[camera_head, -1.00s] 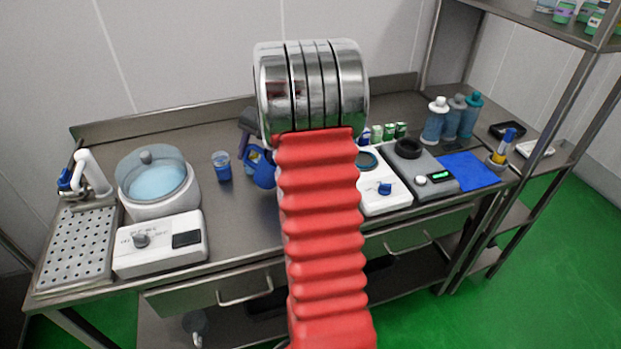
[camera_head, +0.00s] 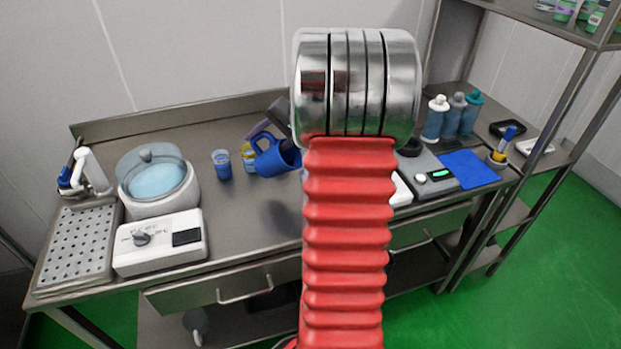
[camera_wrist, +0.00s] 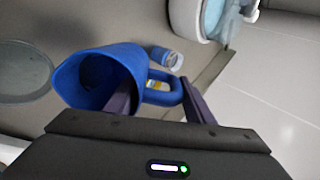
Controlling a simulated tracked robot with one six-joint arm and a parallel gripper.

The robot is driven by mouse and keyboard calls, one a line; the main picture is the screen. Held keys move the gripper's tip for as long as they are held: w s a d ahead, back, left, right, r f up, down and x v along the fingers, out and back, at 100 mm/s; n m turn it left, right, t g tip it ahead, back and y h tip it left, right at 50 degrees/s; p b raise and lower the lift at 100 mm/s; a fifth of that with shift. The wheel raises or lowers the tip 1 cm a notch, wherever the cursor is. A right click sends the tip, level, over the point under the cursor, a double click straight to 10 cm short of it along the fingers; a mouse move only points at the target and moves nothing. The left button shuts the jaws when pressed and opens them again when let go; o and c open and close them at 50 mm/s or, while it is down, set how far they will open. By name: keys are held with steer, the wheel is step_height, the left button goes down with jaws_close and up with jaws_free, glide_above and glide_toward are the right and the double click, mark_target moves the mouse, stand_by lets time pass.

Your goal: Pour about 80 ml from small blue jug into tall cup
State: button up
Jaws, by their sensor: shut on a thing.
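The small blue jug (camera_head: 277,160) is in my gripper, tilted, with its mouth side toward the right and partly behind my arm in the head view. In the wrist view the jug (camera_wrist: 82,97) shows its open mouth at the left; its contents cannot be made out. My gripper (camera_wrist: 160,85) is shut on its handle. I cannot tell whether either is the tall cup; my arm hides part of the table.
A white heated pot (camera_head: 160,205) and control box (camera_head: 160,243) stand at the left, beside a perforated drain tray (camera_head: 78,245). Right of my arm are a grey scale (camera_head: 432,170), a blue mat (camera_head: 467,169) and several bottles (camera_head: 436,118).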

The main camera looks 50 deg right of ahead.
mark_target(269, 134)
steer(key=shift+s+d+r+t+p, duration=0.15)
steer(key=shift+s+r+t+p, duration=0.15)
steer(key=shift+r+t+p, duration=0.25)
steer(key=shift+s+r+t, duration=0.1)
steer(key=shift+r+t, duration=0.15)
steer(key=shift+r, duration=0.05)
steer(key=shift+s+d+r+t+y+p, duration=0.2)
steer(key=shift+s+r+t+y+p, duration=0.45)
steer(key=shift+p, duration=0.65)
stand_by(1.7)
steer(key=shift+w+a+f+g+h, duration=0.2)
steer(key=shift+w+f+g+h, duration=0.35)
steer(key=shift+w+f+g, duration=0.35)
steer(key=shift+s+f+g, duration=0.1)
steer(key=shift+f+g, duration=0.15)
steer(key=shift+f, duration=0.05)
steer(key=shift+f, duration=0.1)
steer(key=shift+w+a+f+g+h+b, duration=0.1)
steer(key=shift+w+f+g+h+b, duration=0.25)
steer(key=shift+f+g, duration=0.35)
steer(key=shift+w+a+f+g+h+b, duration=0.15)
steer(key=shift+w+f+g+b, duration=0.25)
steer(key=shift+f+g, duration=0.3)
